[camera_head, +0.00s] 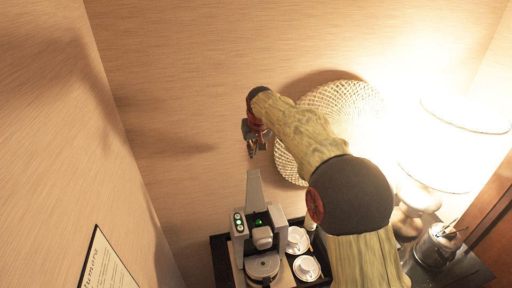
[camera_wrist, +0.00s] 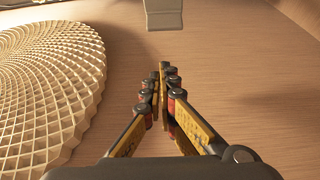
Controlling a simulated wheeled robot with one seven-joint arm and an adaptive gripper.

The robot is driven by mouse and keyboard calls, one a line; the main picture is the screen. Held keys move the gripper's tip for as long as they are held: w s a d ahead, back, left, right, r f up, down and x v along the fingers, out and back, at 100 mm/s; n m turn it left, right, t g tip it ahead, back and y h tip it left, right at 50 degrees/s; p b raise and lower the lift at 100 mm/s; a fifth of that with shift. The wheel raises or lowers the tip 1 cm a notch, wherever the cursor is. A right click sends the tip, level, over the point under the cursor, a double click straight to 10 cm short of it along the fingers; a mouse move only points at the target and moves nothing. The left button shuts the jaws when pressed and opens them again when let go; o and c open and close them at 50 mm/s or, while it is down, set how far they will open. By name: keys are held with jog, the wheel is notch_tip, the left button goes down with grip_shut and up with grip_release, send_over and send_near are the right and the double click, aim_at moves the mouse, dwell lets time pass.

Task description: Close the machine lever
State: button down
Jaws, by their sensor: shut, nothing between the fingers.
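The coffee machine (camera_head: 262,240) is grey and stands on a dark tray near the bottom of the head view. Its lever (camera_head: 255,188) is raised and points up from the machine's top. My gripper (camera_head: 252,152) is above the lever's upper end, apart from it in the picture, with its fingers pointing down. In the wrist view my gripper (camera_wrist: 160,75) has its fingertips together with nothing between them. A pale grey flat end, apparently of the lever (camera_wrist: 163,14), shows at the top of the wrist view, beyond the fingertips and not touching them.
White cups on saucers (camera_head: 307,268) stand on the dark tray (camera_head: 220,262) right of the machine. A round woven wall piece (camera_head: 345,98) is behind my arm. A lit lamp (camera_head: 455,140) and a metal container (camera_head: 438,243) are at the right. A framed sign (camera_head: 108,262) is lower left.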

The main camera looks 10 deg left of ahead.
jog(key=f, duration=0.1)
jog(key=s+f+p, duration=0.1)
jog(key=f, duration=0.1)
jog(key=f+p, duration=0.1)
jog(key=shift+s+d+f, duration=0.2)
jog(key=shift+d, duration=0.1)
jog(key=shift+s, duration=0.1)
dwell(0.6)
